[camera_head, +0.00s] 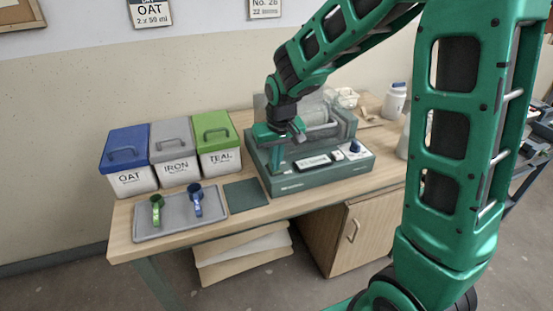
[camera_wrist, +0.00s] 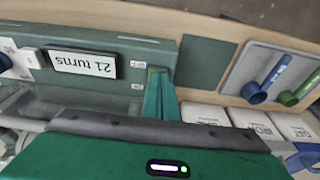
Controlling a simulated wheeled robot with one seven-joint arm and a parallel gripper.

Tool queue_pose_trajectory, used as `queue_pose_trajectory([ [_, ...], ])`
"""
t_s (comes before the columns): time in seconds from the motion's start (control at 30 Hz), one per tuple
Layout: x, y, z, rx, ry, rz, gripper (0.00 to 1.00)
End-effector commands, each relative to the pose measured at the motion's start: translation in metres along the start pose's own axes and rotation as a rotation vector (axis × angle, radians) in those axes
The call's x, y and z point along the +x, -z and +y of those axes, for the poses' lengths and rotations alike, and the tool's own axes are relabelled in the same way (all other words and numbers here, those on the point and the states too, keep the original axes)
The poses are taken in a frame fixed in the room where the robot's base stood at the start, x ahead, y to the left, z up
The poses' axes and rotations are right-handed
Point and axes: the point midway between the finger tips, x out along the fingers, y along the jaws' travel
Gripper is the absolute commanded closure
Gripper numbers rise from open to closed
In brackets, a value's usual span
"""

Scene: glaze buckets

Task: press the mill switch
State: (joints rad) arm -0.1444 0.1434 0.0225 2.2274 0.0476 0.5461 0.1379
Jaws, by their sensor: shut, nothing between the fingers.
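The mill (camera_head: 328,177) is a grey-green machine with a roller on the wooden bench. Its front panel also shows upside down in the wrist view (camera_wrist: 105,25). The display (camera_wrist: 83,62) reads "21 turns". Two small white labels sit to its right; one appears to read OFF (camera_wrist: 138,64), the other is too small to read surely. My gripper (camera_head: 277,168) is shut and empty, pointing down at the left end of the mill's front. In the wrist view its green fingers (camera_wrist: 160,80) are just beside the labels. I cannot make out the switch or whether the fingers touch anything.
Left of the mill lie a dark green mat (camera_head: 245,195) and a grey tray (camera_head: 180,231) with a green scoop (camera_head: 157,208) and a blue scoop (camera_head: 196,200). Lidded OAT (camera_head: 131,180), IRON (camera_head: 175,172) and TEAL (camera_head: 219,160) buckets stand behind. A blue knob (camera_head: 355,147) is on the mill's right.

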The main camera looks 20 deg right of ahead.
Motion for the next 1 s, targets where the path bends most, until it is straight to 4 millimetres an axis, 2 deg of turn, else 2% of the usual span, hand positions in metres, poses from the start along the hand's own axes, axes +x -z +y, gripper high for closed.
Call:
queue_pose_trajectory([
  [0.23, 0.000, 0.002, 0.000, 0.000, 0.000, 0.000, 1.00],
  [0.6, -0.001, 0.015, 0.000, 0.000, 0.000, 0.000, 1.00],
  [1.0, -0.005, 0.017, -0.001, -0.001, 0.000, 0.001, 1.00],
])
